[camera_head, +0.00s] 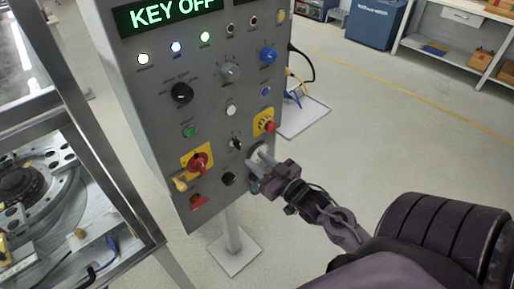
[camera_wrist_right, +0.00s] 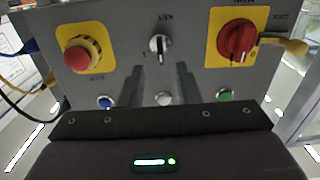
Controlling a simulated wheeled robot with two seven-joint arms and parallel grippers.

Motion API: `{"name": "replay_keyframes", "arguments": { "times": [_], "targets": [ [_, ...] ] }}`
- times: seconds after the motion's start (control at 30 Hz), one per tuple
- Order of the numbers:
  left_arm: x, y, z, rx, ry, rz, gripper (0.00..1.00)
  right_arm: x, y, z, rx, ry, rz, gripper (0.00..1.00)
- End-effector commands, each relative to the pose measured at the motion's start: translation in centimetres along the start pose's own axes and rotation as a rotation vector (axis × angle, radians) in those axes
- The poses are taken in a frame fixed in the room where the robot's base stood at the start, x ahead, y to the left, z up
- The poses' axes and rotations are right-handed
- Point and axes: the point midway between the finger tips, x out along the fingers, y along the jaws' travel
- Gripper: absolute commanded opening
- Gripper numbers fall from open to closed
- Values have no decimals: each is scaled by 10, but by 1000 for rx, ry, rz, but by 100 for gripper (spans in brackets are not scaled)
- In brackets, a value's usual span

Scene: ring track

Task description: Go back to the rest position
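The grey control panel (camera_head: 215,60) stands tilted in the head view, and its green display (camera_head: 172,12) reads "KEY OFF". My right gripper (camera_head: 258,160) is in front of the panel's lower right part. In the right wrist view its two dark fingers (camera_wrist_right: 156,78) stand apart with nothing between them, so it is open. The key switch (camera_wrist_right: 159,46) shows beyond the fingertips, and it also shows in the head view (camera_head: 236,144). Whether the fingertips touch the panel cannot be told. My left gripper is not in view.
A red emergency button (camera_wrist_right: 80,57) and a red rotary switch (camera_wrist_right: 237,42) flank the key switch. A metal-framed machine (camera_head: 120,205) stands close at left. Shelving (camera_head: 455,50) and a blue cabinet (camera_head: 375,20) are at the back right. The floor between is clear.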

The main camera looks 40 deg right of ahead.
Motion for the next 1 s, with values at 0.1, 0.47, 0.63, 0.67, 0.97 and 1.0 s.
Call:
{"name": "replay_keyframes", "arguments": {
  "times": [0.1,0.47,0.63,0.67,0.97,1.0],
  "targets": [
    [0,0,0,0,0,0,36,0,0,0,0,0,0,30],
    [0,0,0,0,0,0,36,0,2,18,8,-33,11,30],
    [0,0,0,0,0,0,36,-10,3,109,35,-211,57,30],
    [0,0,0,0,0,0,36,-14,1,132,40,-256,64,30],
    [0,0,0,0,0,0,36,-99,-46,340,52,-737,77,30],
    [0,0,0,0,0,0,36,-117,-55,364,49,-804,70,30]
  ]
}}
